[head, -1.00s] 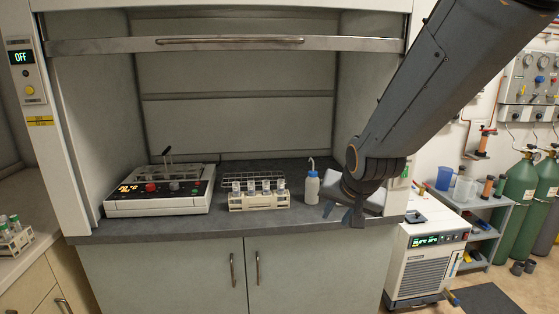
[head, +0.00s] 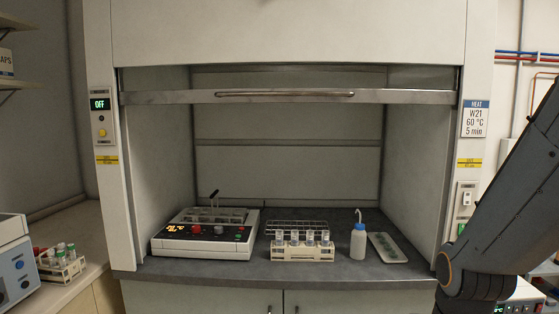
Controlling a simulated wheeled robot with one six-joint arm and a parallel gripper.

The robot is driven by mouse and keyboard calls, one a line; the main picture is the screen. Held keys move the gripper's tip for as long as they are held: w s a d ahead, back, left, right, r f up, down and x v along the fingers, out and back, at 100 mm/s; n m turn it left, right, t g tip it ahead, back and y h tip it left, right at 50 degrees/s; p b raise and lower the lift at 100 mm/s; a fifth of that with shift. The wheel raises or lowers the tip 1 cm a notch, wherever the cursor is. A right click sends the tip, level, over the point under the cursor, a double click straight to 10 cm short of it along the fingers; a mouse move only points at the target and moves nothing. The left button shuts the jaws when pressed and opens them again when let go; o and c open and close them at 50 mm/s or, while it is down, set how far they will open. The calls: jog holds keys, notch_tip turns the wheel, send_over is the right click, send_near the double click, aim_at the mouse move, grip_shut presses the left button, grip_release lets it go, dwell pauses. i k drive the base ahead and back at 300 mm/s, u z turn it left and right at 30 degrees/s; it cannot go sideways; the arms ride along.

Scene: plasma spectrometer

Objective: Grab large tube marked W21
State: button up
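A light rack (head: 303,254) stands in the fume hood and holds several large clear tubes (head: 295,238) upright in a row. Their markings are too small to read, so I cannot tell which is W21. A sign (head: 475,120) on the right hood post reads "HEAT W21 60 °C 5 min". A smaller rack (head: 62,270) on the left bench holds tubes with red and green caps (head: 70,247). My arm shows at the lower right, but my gripper is outside the picture.
A heating block (head: 205,237) with a lit display stands left of the rack. A wire rack (head: 296,227) is behind it. A wash bottle (head: 358,243) and a pale tray (head: 387,247) are to the right. The sash (head: 285,96) is raised; the hood display reads OFF.

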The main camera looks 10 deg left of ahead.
aim_at(325, 239)
jog(key=z, duration=0.65)
jog(key=i, duration=0.95)
jog(key=u, duration=0.75)
jog(key=i, duration=0.65)
jog(key=u, duration=0.05)
